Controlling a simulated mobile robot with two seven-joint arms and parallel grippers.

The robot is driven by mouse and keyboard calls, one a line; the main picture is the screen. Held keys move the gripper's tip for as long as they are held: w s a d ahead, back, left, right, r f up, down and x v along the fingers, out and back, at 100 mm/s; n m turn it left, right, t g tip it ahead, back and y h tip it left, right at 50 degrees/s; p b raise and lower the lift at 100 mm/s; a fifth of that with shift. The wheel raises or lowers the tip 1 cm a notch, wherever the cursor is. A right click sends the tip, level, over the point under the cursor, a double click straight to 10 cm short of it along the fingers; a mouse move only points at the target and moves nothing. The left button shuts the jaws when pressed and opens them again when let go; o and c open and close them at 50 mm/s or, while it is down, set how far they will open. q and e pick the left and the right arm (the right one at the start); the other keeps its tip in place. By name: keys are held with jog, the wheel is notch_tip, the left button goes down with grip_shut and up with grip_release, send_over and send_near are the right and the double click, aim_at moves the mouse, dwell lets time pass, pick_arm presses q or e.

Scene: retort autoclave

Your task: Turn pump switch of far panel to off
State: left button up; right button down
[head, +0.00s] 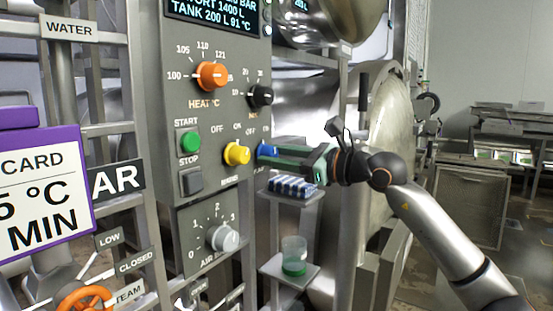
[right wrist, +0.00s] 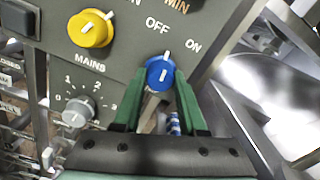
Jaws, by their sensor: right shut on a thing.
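The grey control panel (head: 200,130) stands left of centre in the head view. A blue knob (head: 267,150) is at its right edge, beside a yellow knob (head: 237,153). My right gripper (head: 277,155) reaches in from the right and is shut on the blue knob. In the right wrist view the green fingers sit on both sides of the blue knob (right wrist: 160,72). Its white pointer aims up, between OFF and ON, seemingly nearer OFF. The knob's own name label is hidden or unreadable. My left gripper is out of view.
A small shelf with dark-capped vials (head: 293,187) is just below my right gripper. A green-filled beaker (head: 294,256) stands on a lower shelf. Orange (head: 212,76), black (head: 261,96) and grey (head: 222,238) knobs are close by. A large round metal door (head: 388,130) is behind the arm.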

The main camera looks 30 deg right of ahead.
jog(key=n, duration=0.3)
jog(key=shift+n, duration=0.8)
jog(key=shift+c, duration=2.3)
grip_release()
